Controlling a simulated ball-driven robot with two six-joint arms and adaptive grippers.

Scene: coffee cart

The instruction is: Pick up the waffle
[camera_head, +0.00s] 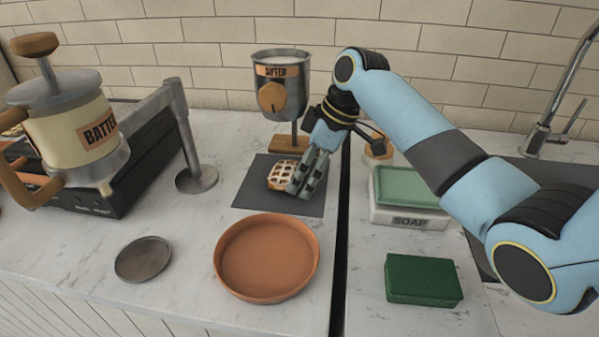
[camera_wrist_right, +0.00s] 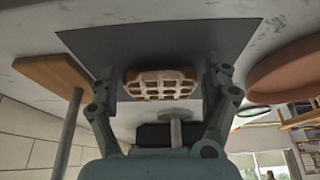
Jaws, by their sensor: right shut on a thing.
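My right gripper (camera_head: 305,178) reaches down from the right and is shut on the waffle. In the right wrist view the waffle (camera_wrist_right: 160,84) sits between the two fingers of the right gripper (camera_wrist_right: 160,92), with the mat (camera_wrist_right: 160,38) behind it. I cannot tell whether the waffle still touches the mat. In the head view the fingers hide its right part. My left gripper is not in view.
The sifter (camera_head: 281,83) stands just behind the mat. A terracotta dish (camera_head: 266,262) and a small grey disc (camera_head: 143,259) are in front. The batter dispenser (camera_head: 75,130) is at left.

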